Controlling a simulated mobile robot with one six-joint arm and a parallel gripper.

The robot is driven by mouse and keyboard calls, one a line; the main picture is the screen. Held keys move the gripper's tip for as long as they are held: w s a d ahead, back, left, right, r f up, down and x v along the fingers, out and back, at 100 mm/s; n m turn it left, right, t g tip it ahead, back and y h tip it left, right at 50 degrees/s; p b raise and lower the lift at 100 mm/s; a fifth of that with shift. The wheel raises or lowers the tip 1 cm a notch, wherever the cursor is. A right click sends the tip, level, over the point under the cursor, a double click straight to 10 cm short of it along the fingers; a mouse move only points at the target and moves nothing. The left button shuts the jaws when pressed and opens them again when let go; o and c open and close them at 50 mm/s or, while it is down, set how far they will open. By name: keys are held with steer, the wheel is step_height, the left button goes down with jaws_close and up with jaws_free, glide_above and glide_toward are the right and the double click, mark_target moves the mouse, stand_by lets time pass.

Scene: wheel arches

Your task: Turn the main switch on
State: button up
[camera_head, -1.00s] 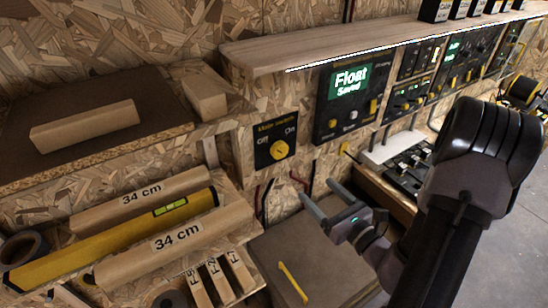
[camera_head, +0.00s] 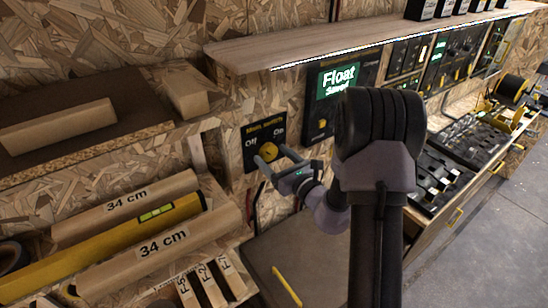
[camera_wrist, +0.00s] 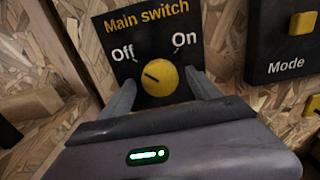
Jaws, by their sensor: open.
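The main switch is a black panel (camera_wrist: 114,23) with "Off" at left, "On" at right and a round yellow knob (camera_wrist: 160,78). A dark mark on the knob points up and left, toward "Off". In the head view the knob (camera_head: 269,150) sits on the wall panel left of the lit screen. My gripper (camera_head: 270,157) is open in front of the panel. In the wrist view its two fingers (camera_wrist: 161,92) stand on either side of the knob. I cannot tell whether they touch it.
A black panel marked "Mode" (camera_wrist: 283,68) sits right of the switch. A screen reading "Float Saved" (camera_head: 337,80) is under the wooden shelf (camera_head: 300,45). Wooden bars (camera_head: 135,255) marked "34 cm" and a yellow level (camera_head: 100,240) lie below left.

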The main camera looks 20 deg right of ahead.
steer(key=c, duration=1.4)
steer(key=shift+o, duration=0.2)
steer(key=shift+m+p, duration=0.3)
steer(key=shift+p, duration=0.05)
steer(key=m+p, duration=0.2)
steer(key=m, duration=0.1)
steer(key=shift+r+p, duration=0.15)
steer(key=shift+p, duration=0.15)
steer(key=m+p, duration=0.4)
steer(key=m, duration=0.1)
steer(key=m+p, duration=0.4)
steer(key=m, duration=0.1)
steer(key=shift+m+p, duration=0.3)
steer(key=shift+m, duration=0.1)
steer(key=shift+m+p, duration=0.95)
steer(key=shift+m, duration=0.65)
steer(key=shift+f+m, duration=0.2)
steer(key=shift+m, duration=0.1)
